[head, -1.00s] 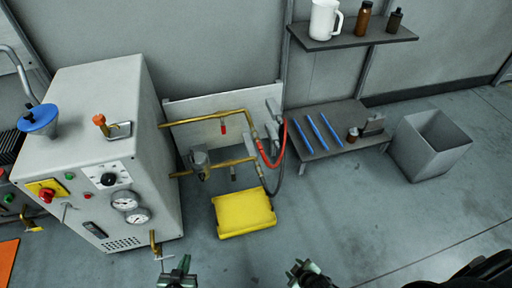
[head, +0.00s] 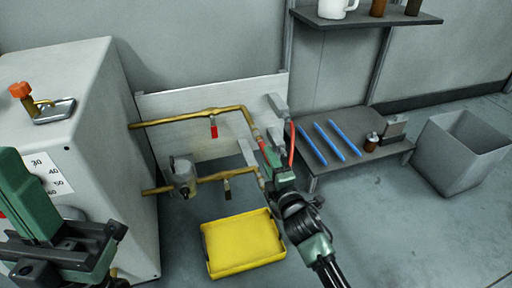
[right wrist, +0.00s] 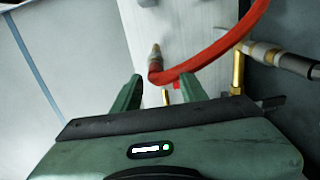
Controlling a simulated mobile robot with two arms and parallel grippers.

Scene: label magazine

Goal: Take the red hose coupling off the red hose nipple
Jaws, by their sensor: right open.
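The red hose coupling (head: 257,135) sits at the end of the upper brass pipe, where the red hose nipple is. In the right wrist view, the coupling (right wrist: 155,63) is a dull reddish collar below a brass end, with the red hose (right wrist: 215,52) curving up and right from it. My right gripper (head: 268,157) is just below and right of the coupling in the head view. In the wrist view its two fingers (right wrist: 159,90) are apart, with the coupling beyond them and nothing held. My left gripper (head: 75,245) is at the lower left, away from the pipes; its jaws are unclear.
A lower brass pipe (head: 220,177) with a grey coupling (right wrist: 290,63) runs close to my right gripper. A yellow tray (head: 240,245) lies on the floor below. The white machine (head: 90,110) stands at left. A low bench (head: 375,155) and grey bin (head: 460,150) stand at right.

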